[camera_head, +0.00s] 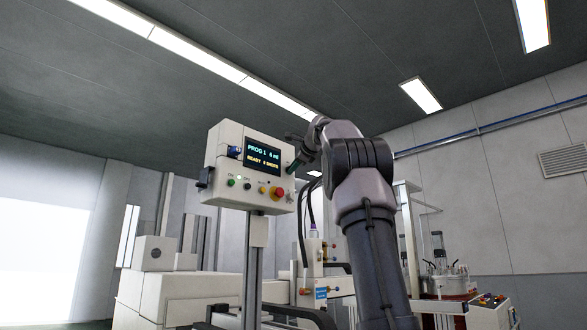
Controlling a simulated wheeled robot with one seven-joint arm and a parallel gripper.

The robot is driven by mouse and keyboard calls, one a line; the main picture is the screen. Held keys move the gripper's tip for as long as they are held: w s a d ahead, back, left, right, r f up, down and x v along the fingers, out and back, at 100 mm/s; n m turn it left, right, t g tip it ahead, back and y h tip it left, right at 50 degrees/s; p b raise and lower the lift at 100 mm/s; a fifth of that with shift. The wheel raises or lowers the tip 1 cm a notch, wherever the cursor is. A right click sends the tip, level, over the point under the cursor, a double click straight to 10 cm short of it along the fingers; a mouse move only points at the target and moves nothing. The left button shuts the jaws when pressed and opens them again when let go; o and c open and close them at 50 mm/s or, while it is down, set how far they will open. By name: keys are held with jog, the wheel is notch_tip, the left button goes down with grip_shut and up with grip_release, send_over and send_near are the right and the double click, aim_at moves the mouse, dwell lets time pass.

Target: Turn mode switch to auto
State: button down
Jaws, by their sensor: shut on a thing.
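The control box (214,150) is pale and stands on a post, with a lit screen (262,155) reading PROG 1 and READY. Below the screen are a green button (231,183), a small dark control (247,186), a yellow button (262,190) and a red knob (278,193). I cannot tell for sure which control is the mode switch, and its setting is not readable. My gripper (292,167) is at the box's right edge, beside the screen, small and partly hidden by my arm. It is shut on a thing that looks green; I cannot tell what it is.
A black handle (205,177) sticks out at the box's left side. Pale machine housings (180,290) stand below and behind. The space left of the box is clear.

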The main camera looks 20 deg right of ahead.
jog(key=shift+d+m+g+y, duration=0.1)
jog(key=shift+m+g+y, duration=0.35)
jog(key=shift+m, duration=0.75)
jog(key=shift+r, duration=0.1)
jog(key=c, duration=0.6)
grip_release()
jog(key=v, duration=1)
jog(key=shift+s+r, duration=0.25)
jog(key=shift+s, duration=0.05)
